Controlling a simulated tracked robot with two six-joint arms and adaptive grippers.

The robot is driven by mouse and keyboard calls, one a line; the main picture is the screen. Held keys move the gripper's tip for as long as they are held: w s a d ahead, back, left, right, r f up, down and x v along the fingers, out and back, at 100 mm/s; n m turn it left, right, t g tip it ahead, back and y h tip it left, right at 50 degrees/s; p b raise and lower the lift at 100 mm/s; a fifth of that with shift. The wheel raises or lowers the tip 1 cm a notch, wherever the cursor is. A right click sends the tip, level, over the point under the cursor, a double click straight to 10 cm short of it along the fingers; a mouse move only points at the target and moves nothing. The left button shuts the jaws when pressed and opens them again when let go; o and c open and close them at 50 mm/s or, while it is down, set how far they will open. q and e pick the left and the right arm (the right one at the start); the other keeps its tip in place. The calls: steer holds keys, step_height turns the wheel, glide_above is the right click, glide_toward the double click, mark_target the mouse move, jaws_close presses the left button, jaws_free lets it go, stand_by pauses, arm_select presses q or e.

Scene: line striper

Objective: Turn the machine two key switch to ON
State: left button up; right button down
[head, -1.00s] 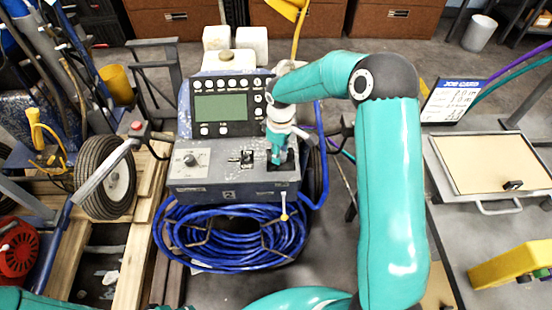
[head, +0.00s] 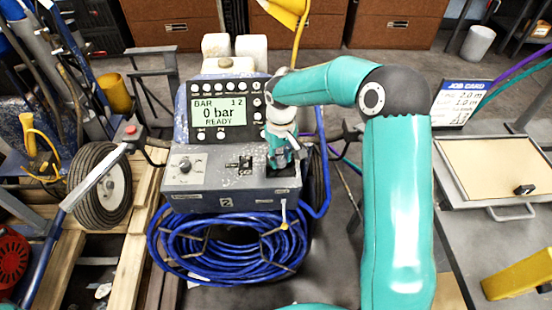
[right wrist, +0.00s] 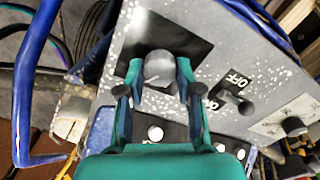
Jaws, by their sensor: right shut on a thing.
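Machine two (head: 190,172), a grey and blue unit marked 2, stands in the middle of the head view. Its display (head: 219,112) is lit green and reads "BAR", "0 bar" and "READY". My right gripper (head: 281,160) is at the right end of its front panel and hides the key switch there. In the right wrist view my right gripper (right wrist: 157,80) is shut on the grey key switch (right wrist: 158,66), one finger on each side, over a black plate (right wrist: 178,35). The switch's own position marks cannot be read. My left gripper is not in view.
A toggle (head: 240,163) and a round dial (head: 186,164) sit left of the gripper on the panel. A coiled blue hose (head: 225,245) hangs below. A wheel (head: 101,187) stands at left, a job card (head: 459,103) and a tan-topped tray (head: 490,168) at right.

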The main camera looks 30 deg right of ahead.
mark_target(280, 159)
steer(key=c, duration=0.8)
jaws_free()
steer(key=shift+s, duration=0.1)
steer(key=shift+o, duration=0.2)
step_height(280, 159, up, 12)
steer(key=shift+f, duration=0.1)
